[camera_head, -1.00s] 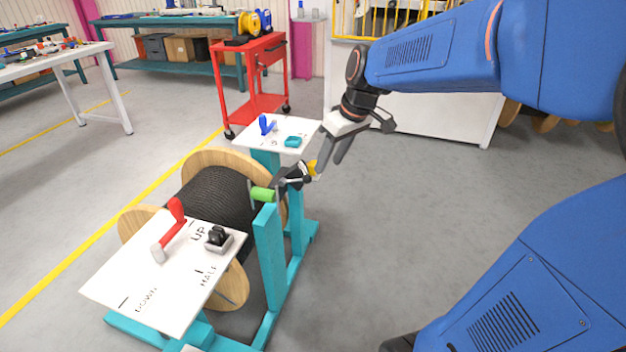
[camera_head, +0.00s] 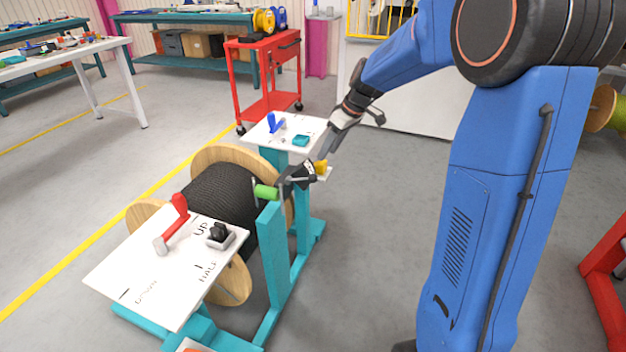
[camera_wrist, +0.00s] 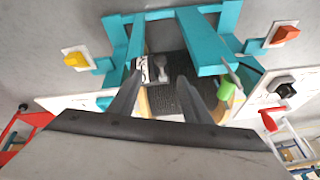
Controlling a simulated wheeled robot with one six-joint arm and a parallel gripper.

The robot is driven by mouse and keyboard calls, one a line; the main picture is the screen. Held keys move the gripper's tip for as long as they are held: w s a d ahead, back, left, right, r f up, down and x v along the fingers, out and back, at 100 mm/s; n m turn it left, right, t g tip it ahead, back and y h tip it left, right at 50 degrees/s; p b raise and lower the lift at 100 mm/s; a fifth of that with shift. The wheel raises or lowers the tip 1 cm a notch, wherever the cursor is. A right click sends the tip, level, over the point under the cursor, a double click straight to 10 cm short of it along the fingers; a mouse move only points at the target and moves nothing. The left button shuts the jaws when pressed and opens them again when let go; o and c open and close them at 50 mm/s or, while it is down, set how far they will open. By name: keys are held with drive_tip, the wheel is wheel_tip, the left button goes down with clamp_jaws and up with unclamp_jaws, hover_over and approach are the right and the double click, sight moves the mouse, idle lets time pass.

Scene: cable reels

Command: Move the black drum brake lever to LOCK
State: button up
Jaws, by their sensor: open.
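The black cable drum (camera_head: 222,195) has wooden flanges and sits in a teal stand; part of it also shows between my fingers in the wrist view (camera_wrist: 165,98). A small dark lever-like part with a white marked plate (camera_head: 297,175) is at the near end of the stand, beside a green handle (camera_head: 266,192). In the wrist view a white marked plate (camera_wrist: 143,70) lies ahead between the fingers; its lettering is too small to read. My gripper (camera_head: 331,148) is open and empty, above and right of that dark part, apart from it. Its fingers frame the drum in the wrist view (camera_wrist: 156,90).
A white panel (camera_head: 150,270) marked UP, HALF and DOWN carries a red lever (camera_head: 173,226) and a black knob (camera_head: 220,235). A second white panel (camera_head: 285,130) holds blue and teal controls. A yellow knob (camera_head: 321,166) sticks out rightward. Floor right of the stand is clear.

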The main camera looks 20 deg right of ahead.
sight(314, 175)
drive_tip(key=x, duration=1.4)
drive_tip(key=shift+w+a+f, duration=0.1)
drive_tip(key=shift+a+f, duration=0.05)
drive_tip(key=shift+f, duration=0.2)
clamp_jaws()
